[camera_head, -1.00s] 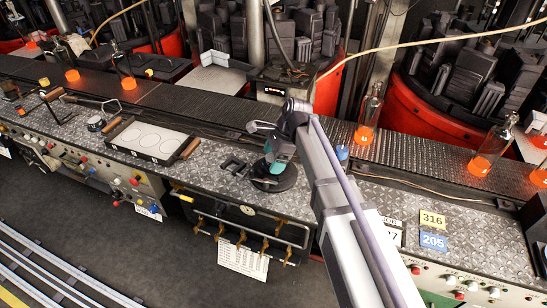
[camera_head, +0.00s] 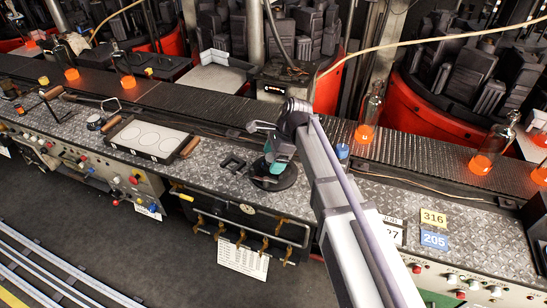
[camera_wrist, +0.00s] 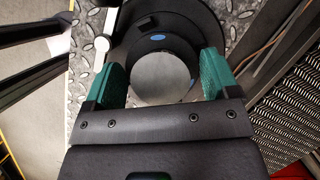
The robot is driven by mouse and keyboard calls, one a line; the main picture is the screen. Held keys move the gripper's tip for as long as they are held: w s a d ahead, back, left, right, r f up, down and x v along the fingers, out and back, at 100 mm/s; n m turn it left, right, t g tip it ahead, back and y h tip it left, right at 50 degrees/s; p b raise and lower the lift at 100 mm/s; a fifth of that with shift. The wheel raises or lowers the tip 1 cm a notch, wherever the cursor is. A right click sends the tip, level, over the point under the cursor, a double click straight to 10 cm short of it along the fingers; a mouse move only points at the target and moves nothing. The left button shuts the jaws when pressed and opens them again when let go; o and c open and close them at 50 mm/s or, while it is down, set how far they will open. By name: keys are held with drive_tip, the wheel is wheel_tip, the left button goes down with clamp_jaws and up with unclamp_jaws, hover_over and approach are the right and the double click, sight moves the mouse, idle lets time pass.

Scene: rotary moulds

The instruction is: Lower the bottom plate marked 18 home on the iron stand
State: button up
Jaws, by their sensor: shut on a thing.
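My gripper (camera_wrist: 160,80) is shut on a round grey bottom plate (camera_wrist: 160,77), with a green finger pad on each side of it. No number 18 is readable on the face I see. The black round iron stand (camera_wrist: 204,38) lies beyond and beneath the plate in the wrist view. In the head view the stand (camera_head: 286,182) is a dark disc on the bench below my gripper (camera_head: 274,160). My gripper and arm hide part of the stand there. I cannot tell whether the plate touches it.
A dark bracket (camera_head: 234,164) lies on the bench just left of the stand. A tray (camera_head: 143,142) with pale round places and wooden handles is farther left. A blue-capped item (camera_head: 342,152) stands to the right. The conveyor (camera_head: 215,113) with glowing bottles runs behind.

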drive_tip(key=shift+f, duration=0.15)
drive_tip(key=o, duration=1)
drive_tip(key=shift+s, duration=0.15)
drive_tip(key=p+v, duration=0.5)
drive_tip(key=a+p+v, duration=0.1)
drive_tip(key=p+v, duration=0.5)
drive_tip(key=a+r+p+v, duration=0.1)
drive_tip(key=p+v, duration=0.4)
drive_tip(key=v, duration=0.1)
drive_tip(key=shift+s+a+r+p, duration=0.2)
drive_tip(key=shift+r+p, duration=0.05)
drive_tip(key=shift+p, duration=0.15)
